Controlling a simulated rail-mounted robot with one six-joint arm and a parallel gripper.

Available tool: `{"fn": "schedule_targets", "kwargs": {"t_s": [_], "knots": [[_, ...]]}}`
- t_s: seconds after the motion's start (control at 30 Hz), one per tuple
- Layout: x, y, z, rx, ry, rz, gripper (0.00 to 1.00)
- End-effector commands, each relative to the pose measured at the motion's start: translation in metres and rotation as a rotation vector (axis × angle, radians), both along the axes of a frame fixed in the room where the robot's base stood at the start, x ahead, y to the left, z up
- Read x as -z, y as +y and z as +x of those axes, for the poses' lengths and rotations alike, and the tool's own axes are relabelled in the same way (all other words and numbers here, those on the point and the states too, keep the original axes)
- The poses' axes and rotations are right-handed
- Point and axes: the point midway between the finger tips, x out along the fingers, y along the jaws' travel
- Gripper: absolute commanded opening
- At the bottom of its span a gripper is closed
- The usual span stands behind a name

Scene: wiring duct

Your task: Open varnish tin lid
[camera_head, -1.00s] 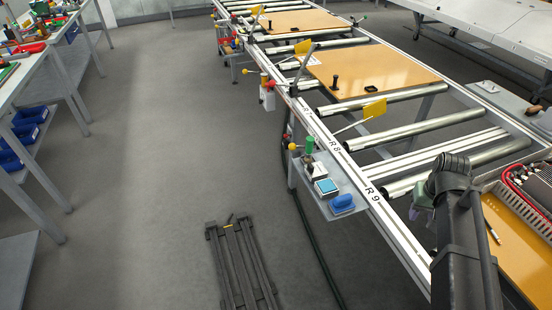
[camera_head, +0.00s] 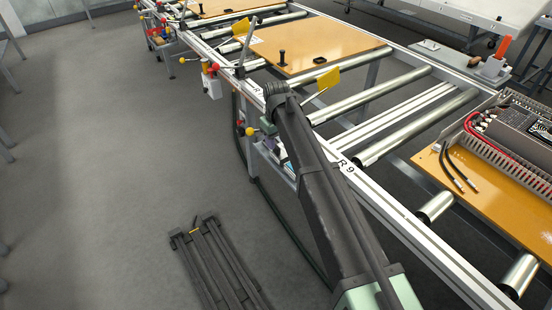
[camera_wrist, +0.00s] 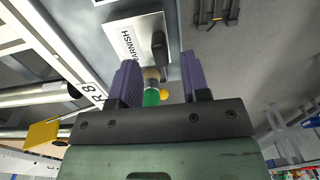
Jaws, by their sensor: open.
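The roller conveyor rail (camera_head: 375,200) runs close beside the arm. A yellow flag (camera_head: 328,78) on a rod stands near it. An orange board (camera_head: 320,45) lies on the rollers. A dark folded frame (camera_head: 220,265) lies on the otherwise open floor.

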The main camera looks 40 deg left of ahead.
Motion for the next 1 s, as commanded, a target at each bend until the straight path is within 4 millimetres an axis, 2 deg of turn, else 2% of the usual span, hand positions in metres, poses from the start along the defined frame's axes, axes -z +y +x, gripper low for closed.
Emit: {"fn": "schedule_targets", "kwargs": {"t_s": [0.03,0.1,0.2,0.43,0.47,0.73,1.0], "knots": [[0.024,0.0,0.0,0.0,0.0,0.0,0.43],[0.034,0.0,0.0,0.001,0.0,0.0,0.43],[0.04,0.0,0.0,0.001,0.0,0.0,0.43],[0.037,0.0,0.0,0.001,0.0,0.0,0.43],[0.037,0.0,0.0,0.001,0.0,0.0,0.41],[0.037,0.0,0.0,0.001,0.0,0.0,0.0],[0.037,0.0,0.0,0.0,0.002,0.001,0.0]]}}
